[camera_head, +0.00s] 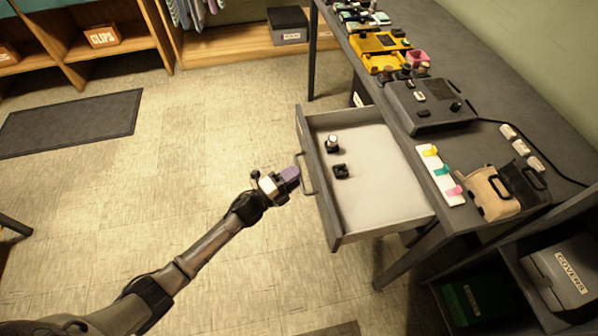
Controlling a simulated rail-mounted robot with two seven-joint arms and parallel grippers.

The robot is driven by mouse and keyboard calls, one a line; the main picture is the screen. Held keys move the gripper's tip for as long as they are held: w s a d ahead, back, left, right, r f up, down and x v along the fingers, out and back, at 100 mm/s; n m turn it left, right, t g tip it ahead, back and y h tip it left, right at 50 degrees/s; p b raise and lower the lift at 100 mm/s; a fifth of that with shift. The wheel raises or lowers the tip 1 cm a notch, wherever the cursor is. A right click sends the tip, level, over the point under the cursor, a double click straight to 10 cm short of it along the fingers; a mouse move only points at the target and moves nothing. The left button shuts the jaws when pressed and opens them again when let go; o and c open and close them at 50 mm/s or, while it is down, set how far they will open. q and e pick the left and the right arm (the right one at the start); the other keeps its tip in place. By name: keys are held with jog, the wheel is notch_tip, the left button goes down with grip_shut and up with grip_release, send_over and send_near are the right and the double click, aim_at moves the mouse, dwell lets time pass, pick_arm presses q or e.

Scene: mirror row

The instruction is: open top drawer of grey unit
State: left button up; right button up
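A drawer (372,196) of the grey table-like unit (491,88) stands pulled well out toward the left, its pale inside showing. Two small dark items lie in it, one with a light top (332,143). A bar handle (304,174) is on the drawer's front panel. My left gripper (291,177), with purple at its tip, is right at the handle. Its fingers are too small and overlapped to tell whether they are open, shut or touching the handle. My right gripper is not in view.
The unit's top holds a grey box-shaped device (428,104), yellow trays (380,43), a white strip with coloured clips (440,176) and a tan-and-black bag (498,190). A grey box labelled COVERS (565,277) sits lower right. The floor left of the drawer is clear around a dark mat (70,122).

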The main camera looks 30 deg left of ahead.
pick_arm(q)
jog(key=v, duration=1.1)
jog(key=shift+s+p, duration=0.3)
jog(key=shift+s, duration=0.1)
jog(key=shift+a, duration=0.15)
jog(key=a+f+n+g+y, duration=0.5)
jog(key=a+n+g+y, duration=0.25)
jog(key=n+y, duration=0.65)
jog(key=s+d+r+n+g+h, duration=0.25)
jog(key=s+d, duration=0.55)
jog(key=s, duration=0.4)
jog(key=s+d+r+n+g+h, duration=0.1)
jog(key=s+d+n+g+h, duration=0.25)
jog(key=s+d, duration=0.6)
notch_tip(320, 180, up, 37)
jog(key=s+a+g+p, duration=0.1)
jog(key=s+p, duration=0.1)
jog(key=p, duration=3.5)
jog(key=shift+s+a, duration=0.2)
jog(key=shift+a, duration=0.05)
